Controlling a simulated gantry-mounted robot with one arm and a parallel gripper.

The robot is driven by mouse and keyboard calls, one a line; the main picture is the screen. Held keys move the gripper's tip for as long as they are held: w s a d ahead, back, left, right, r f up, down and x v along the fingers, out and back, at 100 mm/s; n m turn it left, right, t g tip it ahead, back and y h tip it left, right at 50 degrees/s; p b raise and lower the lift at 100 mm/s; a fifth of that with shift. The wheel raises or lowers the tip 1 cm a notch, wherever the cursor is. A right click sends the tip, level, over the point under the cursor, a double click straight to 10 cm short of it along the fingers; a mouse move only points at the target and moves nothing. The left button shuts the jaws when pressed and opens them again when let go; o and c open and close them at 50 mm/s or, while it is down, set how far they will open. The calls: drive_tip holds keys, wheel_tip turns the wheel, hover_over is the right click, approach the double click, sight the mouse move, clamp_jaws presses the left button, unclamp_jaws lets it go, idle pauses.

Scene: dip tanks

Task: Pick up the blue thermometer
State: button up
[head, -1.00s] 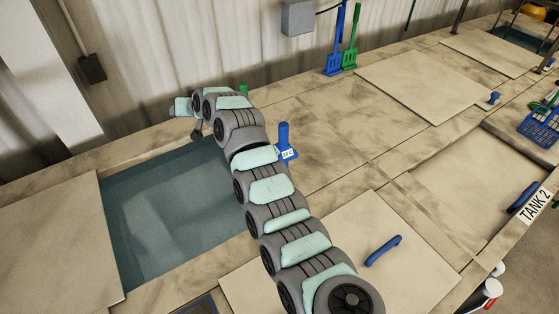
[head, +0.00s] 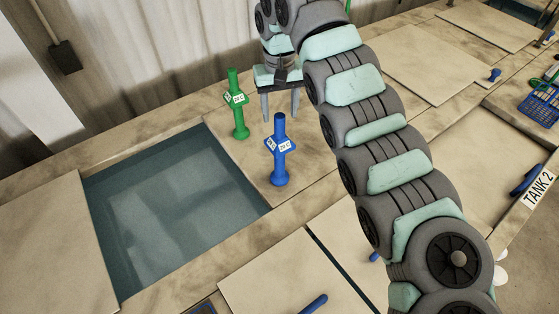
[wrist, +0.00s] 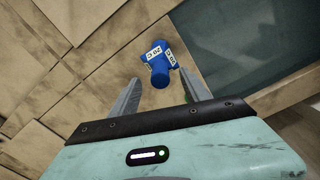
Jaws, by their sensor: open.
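The blue thermometer (head: 279,150) stands upright on the ledge at the right of the open tank, with white labels on its collar. My gripper (head: 281,118) is open and empty, fingers pointing down, just behind and beside the blue thermometer in the head view. In the wrist view the blue thermometer (wrist: 158,63) lies ahead, between the lines of the two open fingers (wrist: 160,92), and nothing is gripped. A green thermometer (head: 238,104) of the same shape stands upright behind and to the left of the blue one.
The open tank (head: 175,205) with dark water lies left of the thermometers. Flat lids (head: 270,265) cover other tanks. A blue handle (head: 313,303) shows at the front. The wall (head: 150,60) runs behind the ledge. My arm hides part of the right side.

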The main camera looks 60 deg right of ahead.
sight(280, 129)
drive_tip(key=shift+f+p, duration=1.3)
drive_tip(key=shift+f, duration=2.25)
clamp_jaws()
